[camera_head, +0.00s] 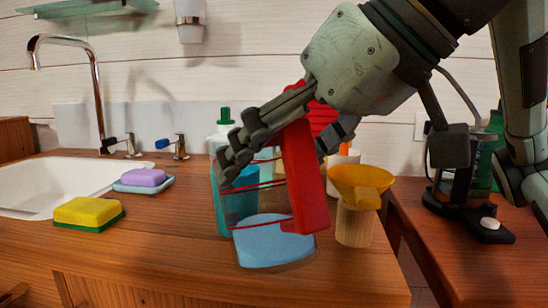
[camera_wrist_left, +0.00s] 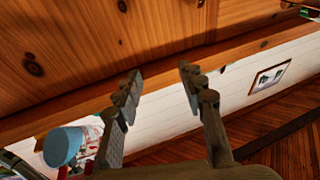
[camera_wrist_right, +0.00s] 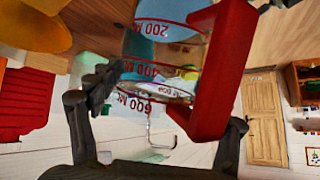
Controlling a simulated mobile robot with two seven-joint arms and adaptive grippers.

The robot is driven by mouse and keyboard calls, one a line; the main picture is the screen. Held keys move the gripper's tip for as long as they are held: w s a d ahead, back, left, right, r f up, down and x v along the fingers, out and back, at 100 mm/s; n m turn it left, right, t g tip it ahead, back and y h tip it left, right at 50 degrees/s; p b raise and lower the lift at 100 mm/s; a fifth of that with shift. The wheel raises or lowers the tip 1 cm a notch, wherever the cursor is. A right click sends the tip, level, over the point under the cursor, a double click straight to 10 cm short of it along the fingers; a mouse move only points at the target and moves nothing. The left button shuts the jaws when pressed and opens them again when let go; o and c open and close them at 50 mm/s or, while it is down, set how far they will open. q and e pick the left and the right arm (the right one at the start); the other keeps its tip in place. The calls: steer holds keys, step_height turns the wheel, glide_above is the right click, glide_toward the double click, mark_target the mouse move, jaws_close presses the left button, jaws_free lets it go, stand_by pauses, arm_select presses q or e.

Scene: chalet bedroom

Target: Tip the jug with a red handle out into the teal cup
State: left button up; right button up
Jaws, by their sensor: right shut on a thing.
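The clear jug with red markings and a red handle (camera_head: 306,185) is in my right gripper (camera_head: 270,135), which is shut on it. The jug looks roughly upright, low over the counter; I cannot tell if it touches. A light-blue patch (camera_head: 272,243), apparently its contents, shows near the bottom. In the right wrist view the handle (camera_wrist_right: 222,70) and the volume marks are close to the fingers. The teal cup (camera_head: 235,212) stands behind and left of the jug, partly hidden by it. My left gripper (camera_wrist_left: 158,80) is open and empty, seen only in its wrist view.
A yellow funnel-shaped thing on a wooden base (camera_head: 357,225) stands just right of the jug. A pump bottle (camera_head: 217,140) is behind the cup. A yellow sponge (camera_head: 88,214), a purple soap (camera_head: 143,177) and the sink (camera_head: 60,185) are left. The front counter is clear.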

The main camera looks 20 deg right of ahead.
arm_select(q)
steer(key=shift+w+a+f+g+y+p, duration=0.2)
steer(key=shift+f+g, duration=0.1)
steer(key=shift+f, duration=0.3)
steer(key=shift+w+a+f+g+y+p, duration=0.1)
steer(key=shift+f+g+y, duration=0.15)
steer(key=shift+f, duration=0.3)
steer(key=shift+w+a+f+g+y+p, duration=0.1)
steer(key=shift+a+f+g+y+p, duration=0.2)
steer(key=shift+f+g, duration=0.45)
steer(key=shift+w+a+f+g+y+p, duration=0.15)
steer(key=shift+a+f+g, duration=0.2)
steer(key=shift+f, duration=0.75)
steer(key=shift+a+f, duration=0.25)
steer(key=shift+f, duration=0.35)
steer(key=shift+s+a+f+g+y, duration=0.1)
steer(key=shift+a+f+g+y, duration=0.2)
steer(key=shift+f+g+y, duration=0.2)
steer(key=shift+s+a+f+g+p, duration=0.1)
steer(key=shift+a+f+g+p, duration=0.35)
steer(key=shift+f, duration=0.45)
steer(key=shift+s+a+f+g+y, duration=0.2)
steer(key=shift+a+f+g+y, duration=0.2)
steer(key=shift+a+f, duration=0.35)
steer(key=shift+s+a+f+g+y+p, duration=0.2)
steer(key=shift+a+f+g, duration=0.1)
steer(key=shift+f, duration=0.3)
steer(key=shift+s+a+f+g+y+p, duration=0.2)
steer(key=shift+a+f, duration=0.1)
steer(key=shift+f, duration=0.25)
